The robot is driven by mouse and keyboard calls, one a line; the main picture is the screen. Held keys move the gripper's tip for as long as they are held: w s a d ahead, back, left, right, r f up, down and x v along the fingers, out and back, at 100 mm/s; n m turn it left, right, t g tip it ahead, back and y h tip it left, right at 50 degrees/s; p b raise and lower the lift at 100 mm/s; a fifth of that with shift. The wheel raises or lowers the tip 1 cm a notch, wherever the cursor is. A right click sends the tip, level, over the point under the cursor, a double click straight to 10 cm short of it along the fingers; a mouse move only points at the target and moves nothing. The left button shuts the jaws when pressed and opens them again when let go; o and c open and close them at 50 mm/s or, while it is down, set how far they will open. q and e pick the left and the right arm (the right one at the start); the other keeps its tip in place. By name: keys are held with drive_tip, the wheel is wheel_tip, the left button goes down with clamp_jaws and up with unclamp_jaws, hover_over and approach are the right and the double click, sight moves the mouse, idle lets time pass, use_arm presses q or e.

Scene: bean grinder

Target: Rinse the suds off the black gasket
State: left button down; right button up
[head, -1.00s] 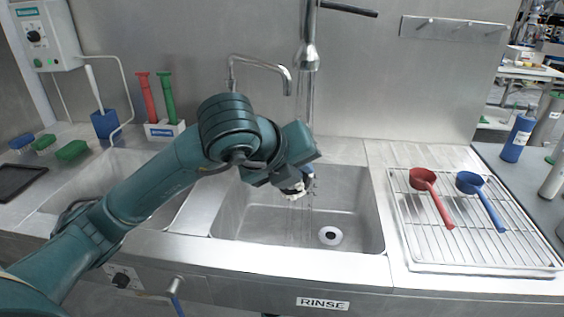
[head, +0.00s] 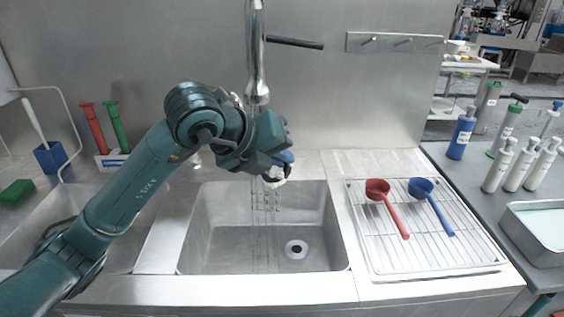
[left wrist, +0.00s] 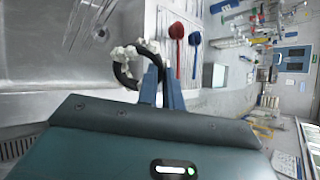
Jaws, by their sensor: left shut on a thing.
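My left gripper (head: 279,165) is shut on the black gasket (left wrist: 119,72), a curved black ring with white suds clumped on it, seen best in the left wrist view between the blue fingertips (left wrist: 160,88). In the head view only white suds (head: 275,180) show below the fingers; most of the gasket is hidden. The gripper holds it above the back part of the rinse sink (head: 215,235). Thin water streams (head: 262,222) fall from the overhead spout (head: 257,92) just left of the gasket. In the left wrist view the streams pass apart from it. My right gripper is out of view.
A wire rack (head: 372,245) right of the sink holds a red scoop (head: 378,189) and a blue scoop (head: 422,188). Bottles (head: 461,135) stand on the far right counter. Another basin (head: 100,262) lies left. The sink has an open drain (head: 296,249).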

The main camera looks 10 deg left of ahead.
use_arm(q)
drive_tip(key=w+a+f, duration=0.2)
drive_tip(key=w+a, duration=0.2)
drive_tip(key=w, duration=0.4)
drive_tip(key=shift+w+b, duration=0.25)
drive_tip(key=shift+b, duration=0.2)
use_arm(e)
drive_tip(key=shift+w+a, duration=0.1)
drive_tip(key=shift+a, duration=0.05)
use_arm(q)
drive_tip(key=shift+a, duration=0.1)
drive_tip(key=shift+w+d+r, duration=0.1)
drive_tip(key=shift+d, duration=0.1)
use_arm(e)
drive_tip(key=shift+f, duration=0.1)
use_arm(q)
drive_tip(key=shift+w+d, duration=0.2)
drive_tip(key=shift+d, duration=0.15)
drive_tip(key=shift+s+a, duration=0.1)
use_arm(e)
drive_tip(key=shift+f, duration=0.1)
use_arm(q)
drive_tip(key=shift+s+a, duration=0.2)
drive_tip(key=shift+a, duration=0.25)
